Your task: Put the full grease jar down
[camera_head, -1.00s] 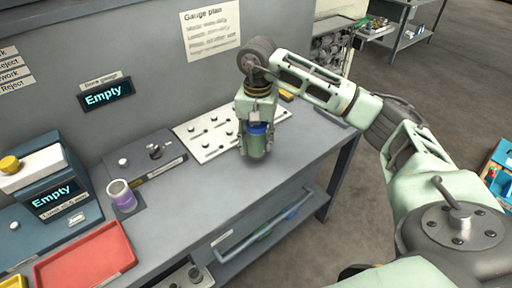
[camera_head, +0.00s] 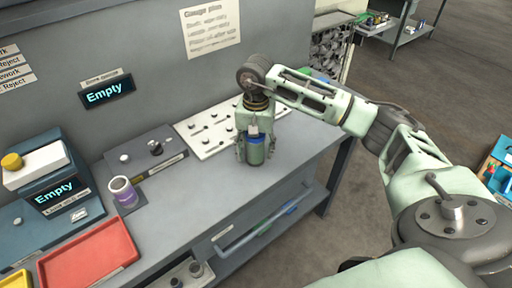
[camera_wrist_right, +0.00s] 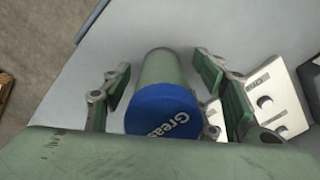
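The grease jar (camera_head: 256,155), with a grey-green body and a blue lid, stands upright on the grey bench, in front of the white pegged plate. In the right wrist view its blue lid (camera_wrist_right: 163,110) with the word "Grease" faces the camera. My right gripper (camera_head: 256,149) is over the jar with its fingers on both sides. In the wrist view the fingers (camera_wrist_right: 165,85) are spread, with gaps between the pads and the jar. My left gripper is not in view.
The white pegged plate (camera_head: 205,128) lies behind the jar. To the left are a purple cup (camera_head: 124,192), a gauge block (camera_head: 150,160), a red tray (camera_head: 88,258) and a display box reading "Empty" (camera_head: 56,193). Bench top (camera_head: 205,190) left of the jar is clear.

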